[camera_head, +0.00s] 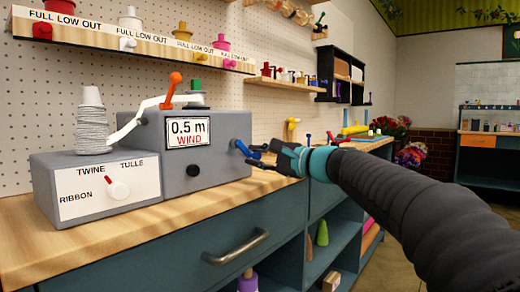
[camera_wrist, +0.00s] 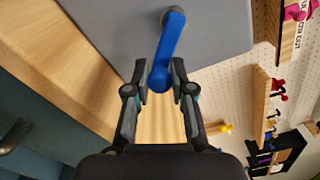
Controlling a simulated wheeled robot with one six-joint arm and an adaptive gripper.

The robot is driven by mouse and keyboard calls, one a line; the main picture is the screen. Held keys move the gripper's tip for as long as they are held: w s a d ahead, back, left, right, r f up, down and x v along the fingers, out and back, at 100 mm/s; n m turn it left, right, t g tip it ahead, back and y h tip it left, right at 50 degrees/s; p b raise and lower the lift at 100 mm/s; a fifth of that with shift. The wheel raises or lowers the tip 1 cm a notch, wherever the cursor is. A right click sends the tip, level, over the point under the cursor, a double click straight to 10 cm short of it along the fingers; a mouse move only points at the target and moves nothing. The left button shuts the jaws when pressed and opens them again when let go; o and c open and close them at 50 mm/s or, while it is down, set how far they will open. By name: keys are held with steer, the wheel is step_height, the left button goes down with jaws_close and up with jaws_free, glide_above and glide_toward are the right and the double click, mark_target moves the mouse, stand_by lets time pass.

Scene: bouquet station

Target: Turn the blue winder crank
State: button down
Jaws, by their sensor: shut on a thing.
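The grey winder box (camera_head: 185,150) stands on the wooden counter, with a display reading "0.5 m WIND". The blue winder crank (camera_head: 242,148) sticks out of its right side. In the wrist view, the crank (camera_wrist: 169,45) runs from a round hub on the grey face down to a rounded handle end. My gripper (camera_wrist: 159,74) is shut on that handle end, one finger on each side. In the head view, my gripper (camera_head: 257,155) reaches in from the right, and its fingers partly hide the handle.
A lower grey box (camera_head: 100,195) with a red selector knob and the words RIBBON, TWINE and TULLE adjoins the winder's left. A white arm with an orange knob (camera_head: 174,80) is on top. Shelves line the pegboard behind. A drawer handle (camera_head: 236,248) juts from the counter front.

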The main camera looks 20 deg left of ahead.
steer(key=m, duration=0.2)
steer(key=s+p, duration=0.1)
steer(key=shift+a+f+m, duration=0.2)
steer(key=shift+f+m, duration=0.05)
steer(key=shift+m, duration=0.15)
steer(key=m, duration=0.1)
steer(key=m+p, duration=0.1)
steer(key=s+m+p, duration=0.1)
steer(key=shift+a+f+m, duration=0.25)
steer(key=shift+m, duration=0.05)
steer(key=m, duration=0.1)
steer(key=s+m+p, duration=0.1)
steer(key=m+p, duration=0.1)
steer(key=shift+s+a+m, duration=0.15)
steer(key=shift+a+m, duration=0.1)
steer(key=shift+m, duration=0.05)
steer(key=shift+s+a+m+p, duration=0.15)
steer(key=shift+s+m+p, duration=0.25)
steer(key=shift+m+p, duration=0.6)
steer(key=shift+s+a+m+p, duration=0.15)
steer(key=shift+s+m+p, duration=0.2)
steer(key=shift+m+p, duration=0.65)
steer(key=shift+m, duration=0.3)
steer(key=c, duration=1)
jaws_free()
